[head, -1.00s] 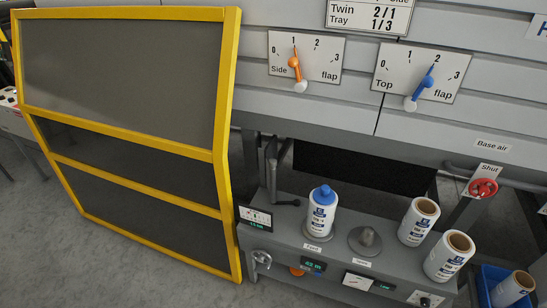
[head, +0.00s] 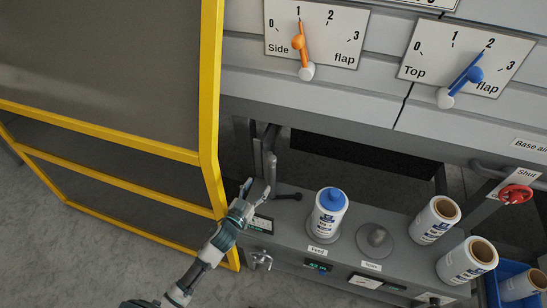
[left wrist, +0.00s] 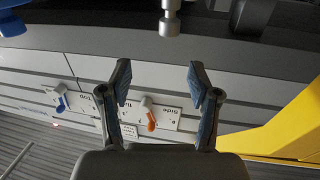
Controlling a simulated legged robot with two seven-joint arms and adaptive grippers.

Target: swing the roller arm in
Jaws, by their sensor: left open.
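A grey upright bent bar (head: 270,150), which looks like the roller arm, stands at the back left of the grey machine deck, beside the yellow guard. A short dark lever with a round end (head: 289,196) lies on the deck by its foot. My left gripper (head: 257,188) is open and empty at the deck's left end, just in front of the bar and left of the lever. In the left wrist view the open fingers (left wrist: 160,85) have nothing between them. A metal post (left wrist: 170,20) shows beyond them; I cannot tell which part it is. My right gripper is not in view.
The yellow-framed guard (head: 211,150) stands close on the left. Flap dials (head: 318,35) and a red valve (head: 515,194) are at the back.

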